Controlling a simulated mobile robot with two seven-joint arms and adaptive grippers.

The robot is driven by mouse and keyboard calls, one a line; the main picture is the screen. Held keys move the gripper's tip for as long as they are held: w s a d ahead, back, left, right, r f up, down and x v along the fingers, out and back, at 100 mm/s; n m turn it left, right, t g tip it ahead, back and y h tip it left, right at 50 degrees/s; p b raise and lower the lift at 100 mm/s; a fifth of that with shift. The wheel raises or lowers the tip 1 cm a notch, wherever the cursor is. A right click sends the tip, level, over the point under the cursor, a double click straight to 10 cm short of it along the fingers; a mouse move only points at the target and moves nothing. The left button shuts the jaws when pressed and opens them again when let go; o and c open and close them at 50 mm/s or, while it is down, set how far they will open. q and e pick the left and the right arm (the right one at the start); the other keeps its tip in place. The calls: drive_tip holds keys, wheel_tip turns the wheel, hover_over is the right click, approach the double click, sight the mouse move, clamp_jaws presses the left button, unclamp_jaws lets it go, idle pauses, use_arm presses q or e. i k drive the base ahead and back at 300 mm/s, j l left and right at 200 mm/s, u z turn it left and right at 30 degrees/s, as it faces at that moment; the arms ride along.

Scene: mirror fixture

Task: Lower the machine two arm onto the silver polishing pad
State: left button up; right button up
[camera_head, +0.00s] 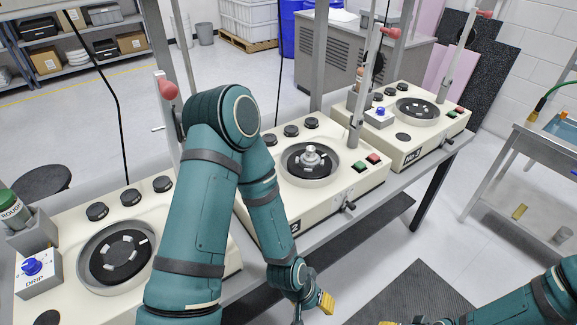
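The middle cream machine (265,205) has a label ending in 2, partly hidden by my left arm. Its arm (357,112) stands raised at the machine's back right corner, with a red knob (391,32) near the top. A silver fixture (311,157) sits in the middle of the dark round pad (300,170) in this machine's bowl. My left gripper (325,302) hangs low in front of the bench, away from the machine arm; its yellow finger pad shows, but its opening is unclear. My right gripper (405,322) is mostly cut off at the bottom edge.
Similar machines stand at left (120,255) and right (410,115), each with a raised arm. My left arm crosses in front of the left and middle machines. A metal table (535,150) stands at far right. Floor in front of the bench is open, with a dark mat (415,295).

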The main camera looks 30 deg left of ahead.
sight(373, 63)
drive_tip(key=k+j+u, duration=0.1)
drive_tip(key=u, duration=0.2)
drive_tip(key=k+j+u, duration=0.1)
drive_tip(key=k+u, duration=0.15)
drive_tip(key=i, duration=0.25)
drive_tip(key=k+u, duration=0.15)
drive_tip(key=k, duration=0.35)
drive_tip(key=i+l+u, duration=0.15)
drive_tip(key=u, duration=0.3)
drive_tip(key=i+l+u, duration=0.1)
drive_tip(key=l+u, duration=0.35)
drive_tip(key=i+l+u, duration=0.15)
drive_tip(key=l, duration=0.3)
drive_tip(key=l+u, duration=0.15)
drive_tip(key=l, duration=0.25)
drive_tip(key=l+u, duration=0.1)
drive_tip(key=l, duration=0.9)
drive_tip(key=i, duration=0.05)
